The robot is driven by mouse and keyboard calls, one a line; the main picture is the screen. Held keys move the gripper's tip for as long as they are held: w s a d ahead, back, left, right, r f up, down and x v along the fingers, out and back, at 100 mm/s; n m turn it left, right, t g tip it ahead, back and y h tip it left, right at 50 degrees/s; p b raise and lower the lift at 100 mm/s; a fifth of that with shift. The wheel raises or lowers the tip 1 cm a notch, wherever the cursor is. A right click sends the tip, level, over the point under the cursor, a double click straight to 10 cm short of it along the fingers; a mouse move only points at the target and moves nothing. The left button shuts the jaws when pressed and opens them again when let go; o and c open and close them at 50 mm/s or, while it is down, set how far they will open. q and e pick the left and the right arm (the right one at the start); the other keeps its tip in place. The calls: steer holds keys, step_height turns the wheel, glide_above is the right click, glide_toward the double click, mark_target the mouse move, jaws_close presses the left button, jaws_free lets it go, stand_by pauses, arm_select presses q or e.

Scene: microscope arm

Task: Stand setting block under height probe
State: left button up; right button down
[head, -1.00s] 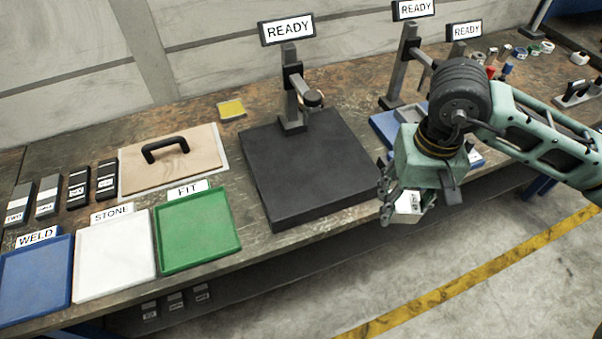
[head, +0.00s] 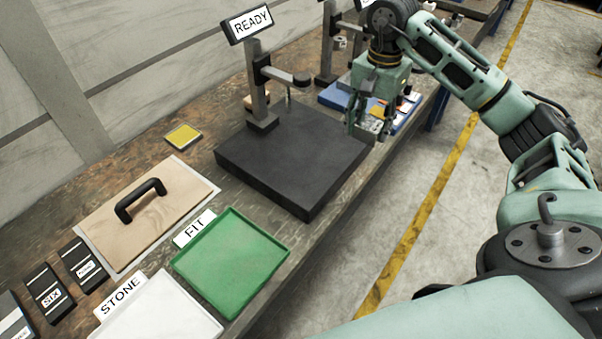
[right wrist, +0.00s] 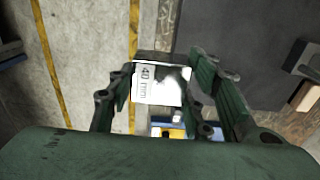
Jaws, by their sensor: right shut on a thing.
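My right gripper (head: 368,128) is shut on the setting block (right wrist: 155,88), a pale block with a white "40 mm" label in the right wrist view. In the head view the gripper's fingers hide much of the block (head: 376,122). They hang near the right corner of the black base plate (head: 285,160). The height probe (head: 289,92) hangs from a short arm on a grey post above that plate, under a READY sign (head: 248,22). The plate's top below the probe is clear. My left gripper is out of view.
A green FIT tray (head: 230,262), a white STONE tray (head: 160,312) and a board with a black handle (head: 145,210) lie nearer on the bench. A yellow pad (head: 183,136) lies left of the plate.

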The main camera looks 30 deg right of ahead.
steer(key=w+a+f+p, duration=0.1)
steer(key=a+f, duration=0.1)
steer(key=a, duration=0.1)
steer(key=w+a+f+p, duration=0.1)
steer(key=w+a+f, duration=0.1)
steer(key=a, duration=0.1)
steer(key=w+a+f+p, duration=0.1)
steer(key=w+a+f, duration=0.1)
steer(key=a, duration=0.1)
steer(key=shift+w+a+f+p, duration=0.15)
steer(key=shift+w+f+p, duration=0.05)
steer(key=shift+p, duration=0.2)
steer(key=shift+a+f, duration=0.15)
step_height(320, 180, down, 4)
steer(key=shift+r+p, duration=0.2)
steer(key=shift+p, duration=0.6)
steer(key=shift+f, duration=0.2)
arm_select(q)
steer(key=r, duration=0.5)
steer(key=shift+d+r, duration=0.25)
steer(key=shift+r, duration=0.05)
arm_select(e)
steer(key=shift+w, duration=0.1)
steer(key=shift+f, duration=0.1)
